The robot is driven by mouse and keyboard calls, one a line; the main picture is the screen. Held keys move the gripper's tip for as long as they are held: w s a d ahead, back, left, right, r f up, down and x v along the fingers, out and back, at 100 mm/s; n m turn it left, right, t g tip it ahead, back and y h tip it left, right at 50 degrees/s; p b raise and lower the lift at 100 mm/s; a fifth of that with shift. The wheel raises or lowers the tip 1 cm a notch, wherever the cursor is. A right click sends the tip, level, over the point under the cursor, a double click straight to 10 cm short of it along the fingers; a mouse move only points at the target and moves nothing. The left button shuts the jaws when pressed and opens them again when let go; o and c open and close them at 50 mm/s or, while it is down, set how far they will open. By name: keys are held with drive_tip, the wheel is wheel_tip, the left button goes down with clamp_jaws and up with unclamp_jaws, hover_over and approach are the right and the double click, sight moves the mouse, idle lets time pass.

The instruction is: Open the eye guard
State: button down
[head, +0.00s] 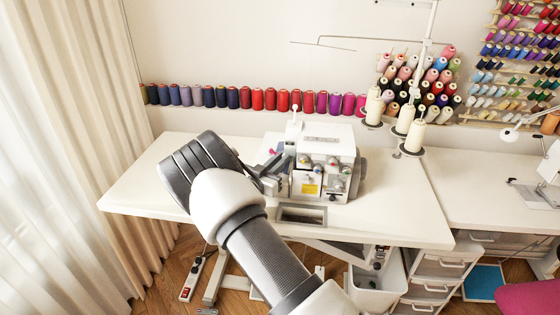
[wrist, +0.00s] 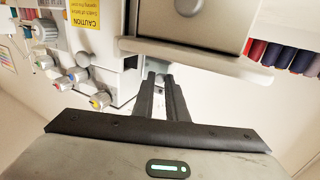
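The white overlock sewing machine (head: 325,150) stands on the white table, with coloured dials and a yellow label on its front. It also shows close up in the wrist view (wrist: 95,50). My gripper (head: 272,182) is at the machine's left side, near its needle area. In the wrist view the fingers (wrist: 160,76) lie close together, with a narrow gap near the tips and nothing seen held. They point at a pale-edged bar (wrist: 195,58) below a grey panel; contact cannot be told. I cannot make out the eye guard clearly; my arm and gripper partly cover that area.
The white table (head: 400,205) has free room right of the machine and an opening (head: 302,215) in front. Thread cones (head: 405,120) stand behind on the right. Spools (head: 245,98) line the wall. A curtain (head: 70,130) hangs at left.

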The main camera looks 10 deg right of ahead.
drive_tip(key=shift+s, duration=0.15)
drive_tip(key=shift+s+d+f+n+t+y+b, duration=0.1)
drive_tip(key=shift+s+d+n+t+y+b, duration=0.15)
drive_tip(key=shift+n+t+y, duration=0.35)
drive_tip(key=shift+s+d+n+t+y+b, duration=0.1)
drive_tip(key=shift+s+n+t+y+b, duration=0.25)
drive_tip(key=shift+y, duration=0.4)
drive_tip(key=shift+s+d+f+n+t+y+b, duration=0.1)
drive_tip(key=shift+s+d+n+t+y+b, duration=0.1)
drive_tip(key=shift+n+t+y+b, duration=0.3)
drive_tip(key=n+y, duration=0.1)
drive_tip(key=y+b, duration=0.1)
drive_tip(key=shift+s+d+n+t+y, duration=0.25)
drive_tip(key=shift+s+d+n+y, duration=0.05)
drive_tip(key=shift+d+n+y, duration=0.05)
drive_tip(key=shift+s+d+r+n+y, duration=0.2)
drive_tip(key=shift+n+y, duration=0.3)
drive_tip(key=shift+y, duration=0.2)
drive_tip(key=shift+b, duration=0.3)
drive_tip(key=c, duration=1.8)
unclamp_jaws()
drive_tip(key=shift+w+a+r, duration=0.1)
